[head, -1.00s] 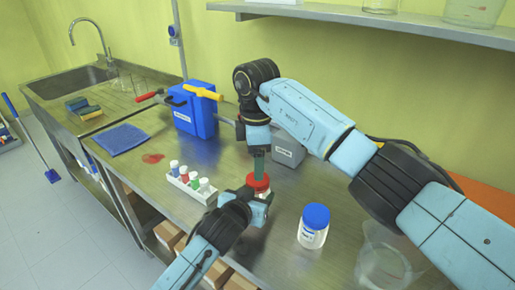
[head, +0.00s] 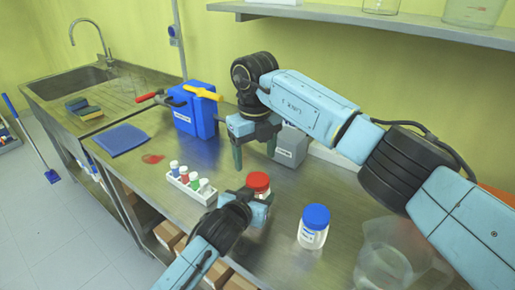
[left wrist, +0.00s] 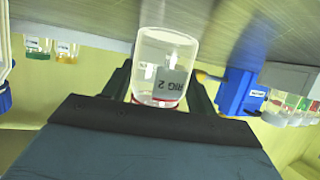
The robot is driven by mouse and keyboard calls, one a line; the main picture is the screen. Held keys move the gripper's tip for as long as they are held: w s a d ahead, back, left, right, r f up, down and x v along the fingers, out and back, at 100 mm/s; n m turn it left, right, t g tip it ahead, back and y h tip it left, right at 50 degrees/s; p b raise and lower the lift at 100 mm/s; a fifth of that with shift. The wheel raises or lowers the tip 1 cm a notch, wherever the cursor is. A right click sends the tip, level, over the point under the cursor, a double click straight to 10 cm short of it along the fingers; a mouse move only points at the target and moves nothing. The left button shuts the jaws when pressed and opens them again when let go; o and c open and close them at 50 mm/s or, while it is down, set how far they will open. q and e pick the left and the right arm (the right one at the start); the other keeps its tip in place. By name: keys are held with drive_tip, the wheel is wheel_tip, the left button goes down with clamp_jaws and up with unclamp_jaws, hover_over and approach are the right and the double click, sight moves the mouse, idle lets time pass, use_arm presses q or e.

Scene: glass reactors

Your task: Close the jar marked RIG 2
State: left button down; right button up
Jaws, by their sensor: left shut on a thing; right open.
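The jar marked RIG 2 (left wrist: 166,66) is clear, and its label reads upside down in the left wrist view. Its red lid (head: 258,182) sits on top of it in the head view, and a red rim shows at its lower end in the left wrist view. Whether the lid is fully tight I cannot tell. My left gripper (head: 260,205) is shut on the jar's body, one finger on each side. My right gripper (head: 255,152) is open and empty, fingers pointing down, above and behind the red lid and apart from it.
A blue-lidded jar (head: 313,228) stands to the right, with a clear beaker (head: 388,255) beyond it. A white rack of small vials (head: 190,187) is to the left. A blue container (head: 195,110) and a grey box (head: 289,147) stand behind.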

sight(258, 179)
drive_tip(key=n, duration=0.6)
drive_tip(key=shift+r, duration=0.15)
drive_tip(key=n, duration=0.3)
drive_tip(key=shift+r+n, duration=0.1)
drive_tip(key=shift+n, duration=0.3)
drive_tip(key=n, duration=0.3)
drive_tip(key=shift+d+r+n, duration=0.1)
drive_tip(key=shift+n, duration=0.3)
drive_tip(key=n, duration=0.7)
drive_tip(key=shift+d+r+n, duration=0.1)
drive_tip(key=shift+r+n, duration=0.05)
drive_tip(key=shift+n, duration=0.15)
drive_tip(key=n, duration=0.5)
drive_tip(key=shift+d+r+n, duration=0.1)
drive_tip(key=shift+n, duration=0.3)
drive_tip(key=shift+f, duration=4)
